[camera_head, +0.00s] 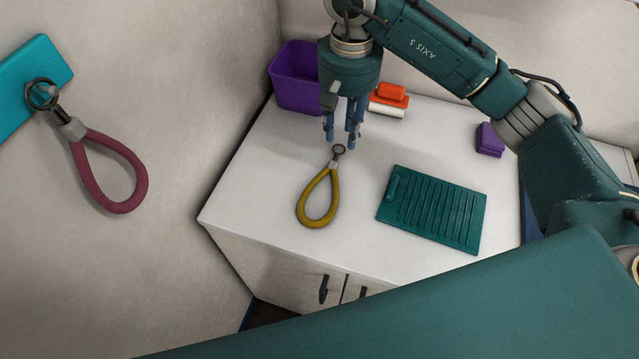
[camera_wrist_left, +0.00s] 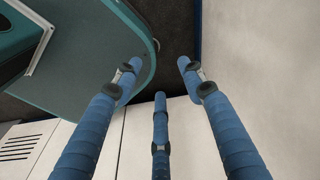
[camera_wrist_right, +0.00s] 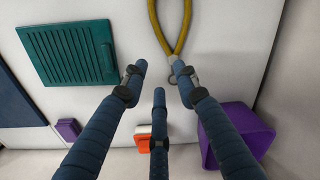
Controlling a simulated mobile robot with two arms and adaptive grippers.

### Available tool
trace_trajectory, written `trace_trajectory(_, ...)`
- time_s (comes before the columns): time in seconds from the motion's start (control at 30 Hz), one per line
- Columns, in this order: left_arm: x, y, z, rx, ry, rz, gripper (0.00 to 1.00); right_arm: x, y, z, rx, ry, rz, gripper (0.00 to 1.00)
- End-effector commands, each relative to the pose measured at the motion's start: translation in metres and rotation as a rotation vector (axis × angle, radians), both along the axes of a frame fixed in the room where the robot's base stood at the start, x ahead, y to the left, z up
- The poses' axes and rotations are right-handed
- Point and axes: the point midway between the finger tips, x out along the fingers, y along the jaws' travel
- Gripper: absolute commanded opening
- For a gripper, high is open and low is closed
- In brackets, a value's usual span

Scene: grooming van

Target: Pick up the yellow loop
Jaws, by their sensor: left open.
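The yellow loop (camera_head: 302,206) lies on the white counter (camera_head: 255,165), with a grey collar and a metal ring at its far end. It also shows at the top of the right wrist view (camera_wrist_right: 154,22), its ring partly behind a fingertip. My right gripper (camera_head: 343,138) is open and empty, its fingers pointing down just above and beyond the ring. Its blue fingers stand apart in the right wrist view (camera_wrist_right: 159,75). My left gripper (camera_wrist_left: 160,78) is open and empty in the left wrist view, away from the loop. The head view does not show it.
A teal ridged board (camera_head: 435,210) lies right of the loop. A purple bin (camera_head: 292,80), an orange-and-white item (camera_head: 388,100) and a purple block (camera_head: 489,140) stand farther back. A dark red loop (camera_head: 78,165) hangs on the left wall from a turquoise plate (camera_head: 30,70).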

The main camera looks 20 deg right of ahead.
Motion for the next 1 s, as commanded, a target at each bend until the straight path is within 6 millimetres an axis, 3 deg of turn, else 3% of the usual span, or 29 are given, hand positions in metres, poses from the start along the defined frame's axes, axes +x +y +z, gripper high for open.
trace_trajectory(0.03, -0.013, 0.0, -0.015, 0.001, 0.018, 0.0, 0.41, 0.0, 0.0, -0.014, 0.0, 0.0, 0.0, 0.3)
trace_trajectory(0.2, -0.049, 0.002, -0.04, 0.005, 0.067, 0.0, 0.41, 0.0, 0.0, -0.036, 0.001, 0.0, 0.0, 0.3)
trace_trajectory(0.3, -0.056, 0.003, -0.051, 0.007, 0.077, 0.0, 0.41, 0.0, 0.0, -0.048, 0.001, 0.0, 0.0, 0.3)
trace_trajectory(0.43, -0.049, 0.002, -0.06, 0.006, 0.067, -0.001, 0.41, 0.0, 0.0, -0.058, 0.001, 0.001, 0.0, 0.3)
trace_trajectory(0.7, -0.015, -0.001, -0.043, -0.001, 0.019, -0.001, 0.41, -0.001, 0.001, -0.093, 0.002, 0.005, -0.002, 0.3)
trace_trajectory(1.0, -0.029, 0.001, -0.032, 0.002, 0.04, -0.002, 0.41, -0.002, 0.002, -0.119, 0.002, 0.005, -0.001, 0.3)
